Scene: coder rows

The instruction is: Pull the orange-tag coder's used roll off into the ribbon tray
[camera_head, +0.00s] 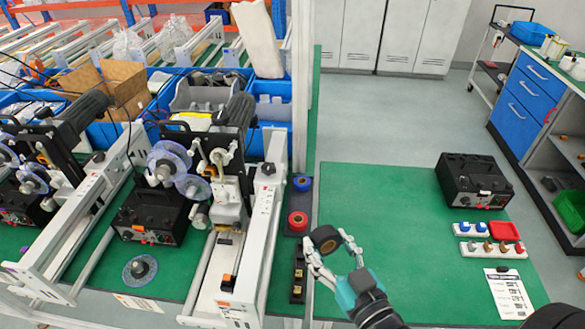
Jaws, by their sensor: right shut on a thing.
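My right gripper (334,256) is shut on a dark roll with a brown core (326,241), above the green surface just right of the white frame. Left of it stands a black coder (213,160) with clear bluish reels (165,165) on its front. A narrow dark tray (299,204) beside the rail carries a blue roll (302,183) and a red roll (298,221). I cannot tell whether it is the ribbon tray. My left gripper is not in view.
A second coder (55,150) stands at far left. A clear reel (140,269) lies on the green surface. A black box (474,181), small racks (490,248) and a paper sheet (509,293) lie right. Green surface between gripper and black box is clear.

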